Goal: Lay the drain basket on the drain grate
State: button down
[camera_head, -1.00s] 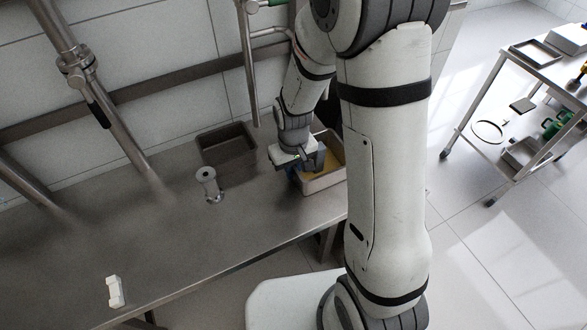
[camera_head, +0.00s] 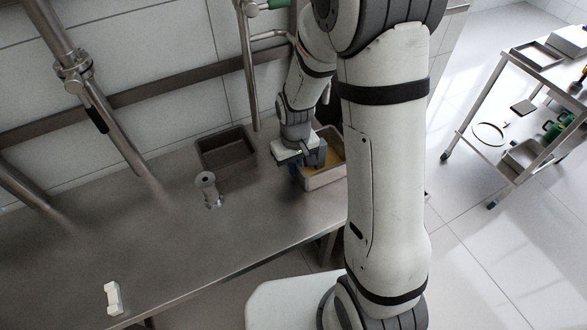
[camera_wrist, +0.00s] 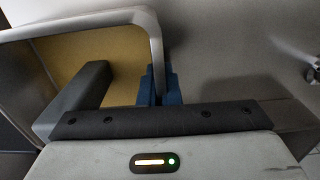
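A grey metal box with a yellow inside, which I take as the drain basket (camera_head: 324,181), is at the right end of the steel bench, partly behind my arm. My gripper (camera_head: 300,170) is over its left side. In the wrist view, the blue fingertips of my gripper (camera_wrist: 160,88) sit on both sides of the basket's wall (camera_wrist: 156,48), closed on it. An open rectangular dark basin (camera_head: 228,163) lies to the left of the basket; I cannot tell whether it holds the drain grate. No grate is clearly visible.
A short metal cylinder (camera_head: 207,190) stands in front of the basin. A small white block (camera_head: 113,298) lies at the front left of the bench (camera_head: 190,255). Steel pipes (camera_head: 105,115) rise behind. A cart (camera_head: 520,52) with several items stands right.

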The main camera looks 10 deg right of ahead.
jog(key=shift+w+d, duration=0.1)
jog(key=shift+w, duration=0.15)
jog(key=c, duration=1.6)
grip_release()
jog(key=shift+o, duration=0.2)
notch_tip(320, 180, up, 8)
jog(key=shift+f, duration=0.1)
